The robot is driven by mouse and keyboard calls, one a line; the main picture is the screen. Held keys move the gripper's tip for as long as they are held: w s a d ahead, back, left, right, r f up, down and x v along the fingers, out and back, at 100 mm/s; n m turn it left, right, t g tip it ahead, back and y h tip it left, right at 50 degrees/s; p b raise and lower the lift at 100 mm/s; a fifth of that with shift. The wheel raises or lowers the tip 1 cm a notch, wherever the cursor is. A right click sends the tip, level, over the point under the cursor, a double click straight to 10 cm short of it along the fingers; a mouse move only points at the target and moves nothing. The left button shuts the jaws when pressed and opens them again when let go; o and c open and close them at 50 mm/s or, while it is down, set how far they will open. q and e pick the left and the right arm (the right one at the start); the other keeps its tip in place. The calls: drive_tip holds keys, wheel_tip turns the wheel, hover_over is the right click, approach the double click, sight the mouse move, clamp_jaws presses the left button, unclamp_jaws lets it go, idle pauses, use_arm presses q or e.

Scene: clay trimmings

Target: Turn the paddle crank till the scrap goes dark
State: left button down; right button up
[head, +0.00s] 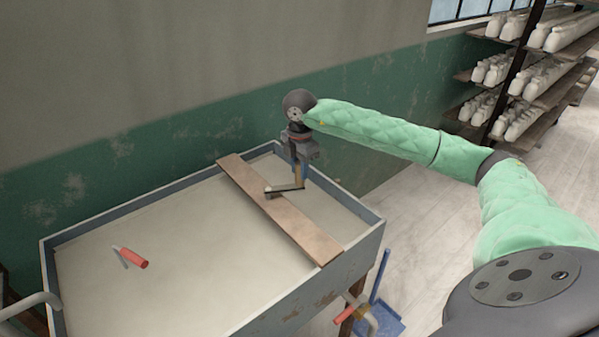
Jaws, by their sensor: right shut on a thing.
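The crank has a dark flat arm (284,188) lying over a brown wooden plank (280,213). A tan upright grip (298,180) stands at the arm's right end. My right gripper (299,166) points down from above and is shut on this grip. The plank spans a grey-blue walled trough (148,200). The scrap (185,250) fills the trough as an even, pale beige surface, with no dark patch that I can see. The paddle is hidden below the plank. My left gripper is not in view.
A red-handled tool (131,258) lies on the left part of the pale surface. A blue dustpan (380,318) stands on the floor by the trough's right side. A green wall (110,160) runs close behind. Shelves of pale pieces (520,75) stand at the back right.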

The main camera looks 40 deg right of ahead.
drive_tip(key=w, duration=0.2)
drive_tip(key=w+d, duration=0.1)
drive_tip(key=shift+w+b, duration=0.3)
drive_tip(key=shift+w, duration=0.1)
drive_tip(key=w, duration=0.3)
drive_tip(key=shift+w+a, duration=0.4)
drive_tip(key=shift+w, duration=0.1)
drive_tip(key=shift+w+a, duration=0.6)
drive_tip(key=shift+w, duration=0.2)
drive_tip(key=shift+w+a, duration=0.55)
drive_tip(key=shift+w, duration=0.2)
